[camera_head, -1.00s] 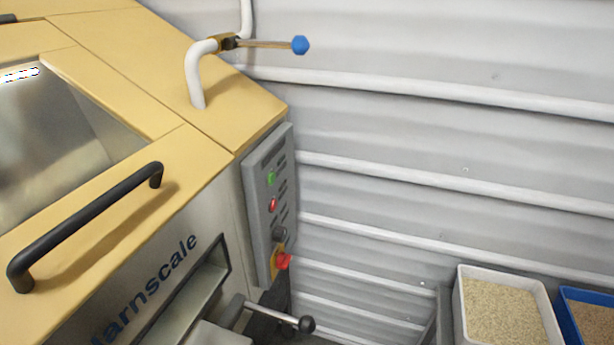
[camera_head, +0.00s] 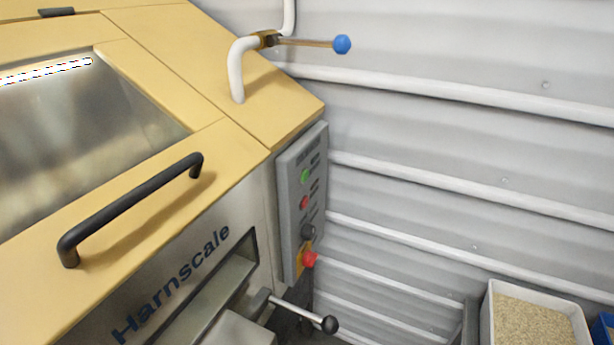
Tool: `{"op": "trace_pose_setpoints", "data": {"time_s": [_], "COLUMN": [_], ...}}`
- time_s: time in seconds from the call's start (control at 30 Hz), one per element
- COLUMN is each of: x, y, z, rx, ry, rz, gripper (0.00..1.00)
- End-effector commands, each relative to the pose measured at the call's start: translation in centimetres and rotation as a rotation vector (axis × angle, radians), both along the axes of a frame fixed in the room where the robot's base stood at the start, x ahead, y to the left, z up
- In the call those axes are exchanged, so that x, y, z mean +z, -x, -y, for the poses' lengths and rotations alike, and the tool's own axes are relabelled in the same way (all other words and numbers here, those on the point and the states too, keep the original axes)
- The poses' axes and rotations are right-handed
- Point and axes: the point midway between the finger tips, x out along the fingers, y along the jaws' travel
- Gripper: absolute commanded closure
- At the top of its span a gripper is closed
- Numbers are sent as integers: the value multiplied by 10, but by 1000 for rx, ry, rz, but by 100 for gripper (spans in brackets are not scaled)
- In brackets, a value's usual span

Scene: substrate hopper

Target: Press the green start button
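The green start button (camera_head: 305,176) is a small round button near the top of a grey control panel (camera_head: 288,215) on the right side of the hopper machine (camera_head: 200,265). Below it on the panel are a red button (camera_head: 304,202), a dark knob (camera_head: 307,231) and a larger red mushroom button (camera_head: 309,259) on a yellow base. The panel is seen at a slant. My gripper is not in view, and nothing covers the green button.
A black handle (camera_head: 130,208) crosses the yellow lid. A lever with a black ball (camera_head: 329,324) sticks out below the panel. A white pipe with a blue-knobbed valve (camera_head: 341,44) rises above. A white bin of grain (camera_head: 530,325) stands lower right, beside the corrugated wall (camera_head: 450,150).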

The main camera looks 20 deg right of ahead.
Motion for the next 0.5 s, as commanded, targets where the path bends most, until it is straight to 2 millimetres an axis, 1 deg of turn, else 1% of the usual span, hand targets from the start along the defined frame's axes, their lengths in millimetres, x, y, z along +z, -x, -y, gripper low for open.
{"op": "trace_pose_setpoints", "data": {"time_s": [0.03,0.1,0.5], "x": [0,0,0], "y": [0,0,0], "z": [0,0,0], "rx": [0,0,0], "ry": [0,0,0], "rz": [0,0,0], "gripper": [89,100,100]}}
